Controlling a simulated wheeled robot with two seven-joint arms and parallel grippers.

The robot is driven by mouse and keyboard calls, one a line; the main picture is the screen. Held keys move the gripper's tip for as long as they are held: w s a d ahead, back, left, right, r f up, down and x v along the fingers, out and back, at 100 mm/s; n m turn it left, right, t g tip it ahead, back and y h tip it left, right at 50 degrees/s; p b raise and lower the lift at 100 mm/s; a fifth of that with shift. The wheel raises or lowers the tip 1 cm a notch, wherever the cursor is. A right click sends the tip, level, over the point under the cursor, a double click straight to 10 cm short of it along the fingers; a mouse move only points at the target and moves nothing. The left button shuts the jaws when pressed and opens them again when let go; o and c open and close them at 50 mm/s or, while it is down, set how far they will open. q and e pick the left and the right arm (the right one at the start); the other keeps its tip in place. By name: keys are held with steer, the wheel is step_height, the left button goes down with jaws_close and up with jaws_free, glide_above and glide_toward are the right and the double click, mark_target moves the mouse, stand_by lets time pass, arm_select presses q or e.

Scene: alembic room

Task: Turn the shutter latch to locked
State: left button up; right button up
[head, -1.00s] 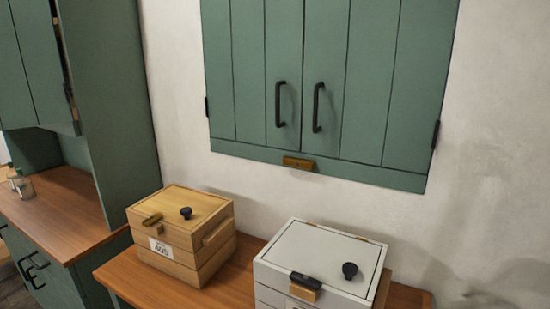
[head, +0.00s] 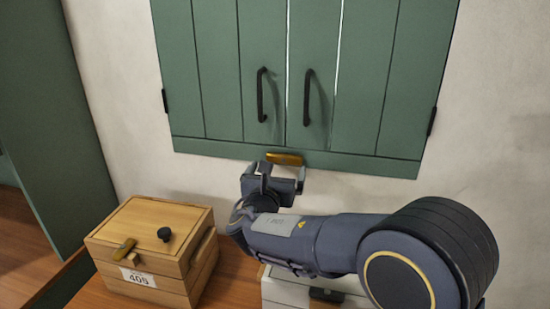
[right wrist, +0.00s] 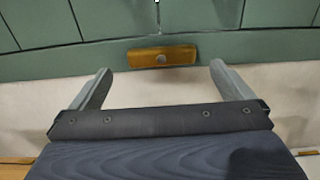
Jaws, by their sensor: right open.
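The shutter latch is a small brass bar (head: 285,159) on the bottom rail of the green shutters (head: 310,75). It lies level across the rail, and both shutter doors look closed. In the right wrist view the latch (right wrist: 162,57) shows its round pivot at the middle. My right gripper (head: 277,172) is just below and in front of the latch. Its two fingers (right wrist: 153,80) are spread wide, one on each side of the latch, with nothing between them; they look apart from it. My left gripper is not in view.
A wooden box (head: 150,248) with a black knob and a number label stands on the wooden table at lower left. A white box (head: 285,290) is partly hidden under my right arm. A green cabinet (head: 40,110) stands at the left. The wall beneath the shutters is bare.

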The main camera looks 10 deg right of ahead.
mark_target(286, 161)
steer(key=p+x, duration=0.1)
steer(key=x, duration=0.5)
steer(key=shift+d, duration=0.1)
steer(key=c, duration=0.7)
steer(key=shift+f+m+b, duration=0.2)
steer(key=shift+m+b, duration=0.1)
steer(key=shift+b, duration=0.05)
steer(key=m+b, duration=0.2)
steer(key=b, duration=0.1)
steer(key=m+b, duration=0.2)
steer(key=b, duration=0.1)
steer(key=m+b, duration=0.2)
steer(key=b, duration=0.2)
steer(key=shift+s+d+f, duration=0.1)
steer(key=shift+d+f, duration=0.05)
steer(key=shift+f, duration=0.2)
steer(key=m+b, duration=0.8)
steer(key=b, duration=0.2)
steer(key=shift+d, duration=0.1)
steer(key=shift+m+b, duration=1.6)
steer(key=shift+m, duration=0.1)
steer(key=shift+r, duration=0.1)
